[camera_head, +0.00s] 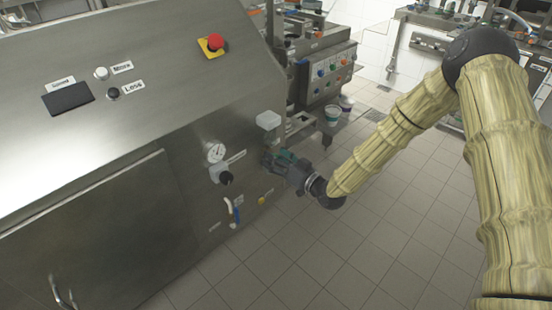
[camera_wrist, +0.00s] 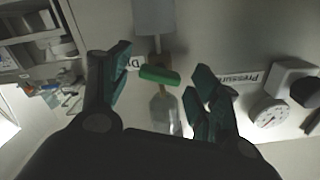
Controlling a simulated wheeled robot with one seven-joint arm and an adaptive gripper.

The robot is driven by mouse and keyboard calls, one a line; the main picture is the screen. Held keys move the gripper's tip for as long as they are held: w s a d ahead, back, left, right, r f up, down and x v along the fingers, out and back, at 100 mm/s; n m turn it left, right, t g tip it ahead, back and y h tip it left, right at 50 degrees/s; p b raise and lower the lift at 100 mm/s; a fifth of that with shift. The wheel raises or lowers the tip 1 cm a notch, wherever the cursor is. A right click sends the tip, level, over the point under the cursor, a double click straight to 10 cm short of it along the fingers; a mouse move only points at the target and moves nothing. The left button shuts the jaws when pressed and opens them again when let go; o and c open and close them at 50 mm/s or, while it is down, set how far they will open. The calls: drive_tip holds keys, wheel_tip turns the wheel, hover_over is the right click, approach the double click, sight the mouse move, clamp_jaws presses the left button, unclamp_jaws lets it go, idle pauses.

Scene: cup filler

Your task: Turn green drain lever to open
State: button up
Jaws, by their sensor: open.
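The green drain lever (camera_wrist: 159,75) shows in the wrist view, a short green bar on the machine's front panel. It lies between the two fingers of my gripper (camera_wrist: 156,88), which are spread apart with a visible gap on each side of the lever. In the head view my gripper (camera_head: 276,161) is at the machine's right front edge, and I cannot make out the lever there. A label beginning with "D" (camera_wrist: 134,63) is partly hidden by the left finger.
A pressure gauge (camera_head: 216,152) and a black knob (camera_head: 226,177) sit left of my gripper on the machine (camera_head: 110,110). A blue-handled valve (camera_head: 236,214) and a yellow knob (camera_head: 262,200) are below. The tiled floor (camera_head: 330,240) is clear.

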drive_tip(key=v, duration=1.1)
drive_tip(key=shift+s+d, duration=0.25)
drive_tip(key=shift+n, duration=0.3)
drive_tip(key=c, duration=0.7)
drive_tip(key=shift+w+f+n+b, duration=0.1)
drive_tip(key=shift+n+b, duration=0.4)
drive_tip(key=shift+c, duration=1.2)
drive_tip(key=w+a+n+b, duration=0.6)
drive_tip(key=w+a+n, duration=0.2)
drive_tip(key=n, duration=0.8)
drive_tip(key=shift+w+a, duration=0.2)
drive_tip(key=shift+a, duration=0.05)
drive_tip(key=shift+n, duration=0.3)
clamp_jaws()
